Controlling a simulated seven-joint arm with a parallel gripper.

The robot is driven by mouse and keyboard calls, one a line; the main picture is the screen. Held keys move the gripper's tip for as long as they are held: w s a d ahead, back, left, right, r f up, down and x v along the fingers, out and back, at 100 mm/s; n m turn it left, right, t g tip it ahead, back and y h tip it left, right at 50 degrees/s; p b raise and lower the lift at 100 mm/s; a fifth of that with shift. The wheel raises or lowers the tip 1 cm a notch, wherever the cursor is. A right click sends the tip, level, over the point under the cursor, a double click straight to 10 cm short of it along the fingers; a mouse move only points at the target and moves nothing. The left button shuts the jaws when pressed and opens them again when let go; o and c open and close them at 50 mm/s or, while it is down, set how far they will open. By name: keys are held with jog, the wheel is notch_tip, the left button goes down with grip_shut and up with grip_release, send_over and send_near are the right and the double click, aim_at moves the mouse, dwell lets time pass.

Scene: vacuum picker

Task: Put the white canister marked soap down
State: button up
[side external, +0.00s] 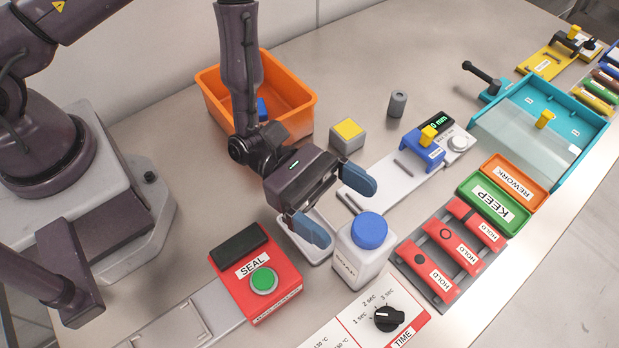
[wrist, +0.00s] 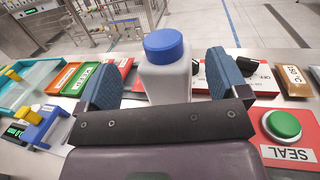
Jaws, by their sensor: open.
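The white canister (side external: 357,262) with a blue cap (side external: 369,230) stands upright on the table. Dark lettering on its side is too small to read surely. My gripper (side external: 338,208) is open, its two blue fingers apart, just behind and to the upper left of the canister. In the wrist view the canister (wrist: 166,84) shows in the gap between the fingers of my gripper (wrist: 162,68), with clear space on both sides. Neither finger visibly touches it. A small pale tray (side external: 304,247) lies partly hidden below the gripper.
A red SEAL box (side external: 256,280) with a green button is left of the canister. A TIME dial panel (side external: 372,315) lies in front. Red HOLD blocks (side external: 458,250) are at right. An orange bin (side external: 293,110) and a grey block with yellow top (side external: 347,136) stand behind.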

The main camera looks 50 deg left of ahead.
jog(key=v, duration=1)
jog(key=s+a+r+m+t+y, duration=0.1)
jog(key=s+a+r+m+y, duration=0.2)
jog(key=a+r+m+y, duration=0.6)
jog(key=s+a+r+m+t+y, duration=0.1)
jog(key=s+a+r+m+y, duration=0.2)
jog(key=a+r+m+y, duration=0.5)
notch_tip(320, 180, up, 8)
jog(key=m+y, duration=0.1)
jog(key=m, duration=0.2)
jog(key=shift+s+a, duration=0.2)
jog(key=shift+a, duration=0.15)
